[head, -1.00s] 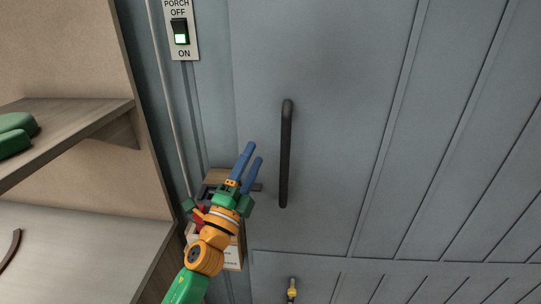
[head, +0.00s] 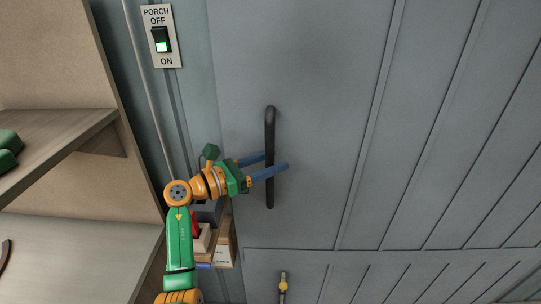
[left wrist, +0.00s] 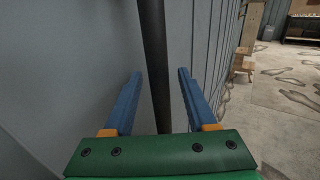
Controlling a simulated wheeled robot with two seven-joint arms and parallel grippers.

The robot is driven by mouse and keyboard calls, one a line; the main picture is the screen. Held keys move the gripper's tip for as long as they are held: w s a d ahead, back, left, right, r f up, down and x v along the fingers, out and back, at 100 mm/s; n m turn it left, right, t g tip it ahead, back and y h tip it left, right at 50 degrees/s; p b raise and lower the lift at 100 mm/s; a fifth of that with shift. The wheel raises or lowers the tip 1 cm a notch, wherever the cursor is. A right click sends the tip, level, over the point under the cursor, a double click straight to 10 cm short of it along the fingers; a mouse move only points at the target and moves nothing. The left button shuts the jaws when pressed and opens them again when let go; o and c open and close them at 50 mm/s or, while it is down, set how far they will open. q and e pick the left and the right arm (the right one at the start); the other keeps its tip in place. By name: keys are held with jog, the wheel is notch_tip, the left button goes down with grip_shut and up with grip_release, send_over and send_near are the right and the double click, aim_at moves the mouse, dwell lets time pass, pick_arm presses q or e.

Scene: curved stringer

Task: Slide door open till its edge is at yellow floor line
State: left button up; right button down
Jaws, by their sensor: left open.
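The grey door (head: 310,60) fills the middle and right of the head view. Its dark vertical bar handle (head: 270,130) stands near the door's left side. My left gripper (head: 277,161) is at the middle of the handle, with its blue fingers open, one on each side of the bar. In the left wrist view the handle (left wrist: 153,50) runs between the two open fingers (left wrist: 161,75), with a gap visible on both sides. No yellow floor line shows in these frames. My right gripper is not in view.
A porch switch (head: 161,40) is on the wall left of the door. Wooden shelving (head: 60,130) with green items stands at the left. A box (head: 224,245) sits below my left arm. A small yellow-topped fitting (head: 283,283) is low on the door. Floor shows at right (left wrist: 275,95).

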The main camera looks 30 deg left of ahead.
pick_arm(q)
jog(key=shift+c, duration=1.2)
grip_shut()
